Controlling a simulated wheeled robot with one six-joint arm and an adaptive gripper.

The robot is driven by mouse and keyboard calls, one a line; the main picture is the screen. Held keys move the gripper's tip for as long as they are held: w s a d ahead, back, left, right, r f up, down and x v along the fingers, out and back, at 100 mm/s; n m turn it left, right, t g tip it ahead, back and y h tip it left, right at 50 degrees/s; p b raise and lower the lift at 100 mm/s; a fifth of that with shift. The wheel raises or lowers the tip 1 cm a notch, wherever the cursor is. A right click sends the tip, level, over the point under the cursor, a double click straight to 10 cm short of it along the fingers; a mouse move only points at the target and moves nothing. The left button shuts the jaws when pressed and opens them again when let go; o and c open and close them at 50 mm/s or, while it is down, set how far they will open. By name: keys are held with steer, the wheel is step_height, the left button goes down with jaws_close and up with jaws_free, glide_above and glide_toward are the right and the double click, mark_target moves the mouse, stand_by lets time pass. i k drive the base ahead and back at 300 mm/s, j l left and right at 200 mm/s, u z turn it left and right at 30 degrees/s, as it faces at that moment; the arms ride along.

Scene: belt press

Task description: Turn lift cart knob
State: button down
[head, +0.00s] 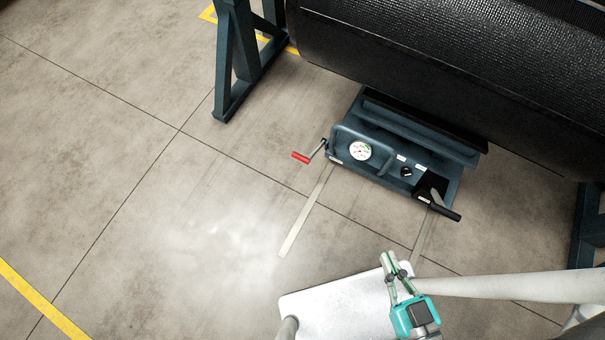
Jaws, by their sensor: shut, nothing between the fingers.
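The lift cart (380,168) is a blue-grey unit on the floor, partly under a large dark roll. A small black knob (406,171) sits on its front panel, between a round white gauge (359,151) and a black lever (443,211). A crank with a red handle (301,157) sticks out at the cart's left side. My gripper (390,256) is shut and empty. In the picture it is below the cart, apart from the knob. The knob's marking is too small to read.
A large black textured roll (450,70) hangs above and behind the cart. A blue stand leg (239,65) is at the upper left. Two pale strips run along the floor in front of the cart. The floor (130,190) to the left is clear, with yellow lines.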

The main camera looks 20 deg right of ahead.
mark_target(406, 171)
steer(key=k, duration=0.15)
steer(key=z, duration=0.9)
steer(key=k+j, duration=0.3)
steer(key=k, duration=0.2)
steer(key=i+j+z, duration=0.1)
steer(key=i, duration=0.6)
steer(key=i+j+z, duration=0.1)
steer(key=i, duration=0.6)
steer(key=j, duration=0.1)
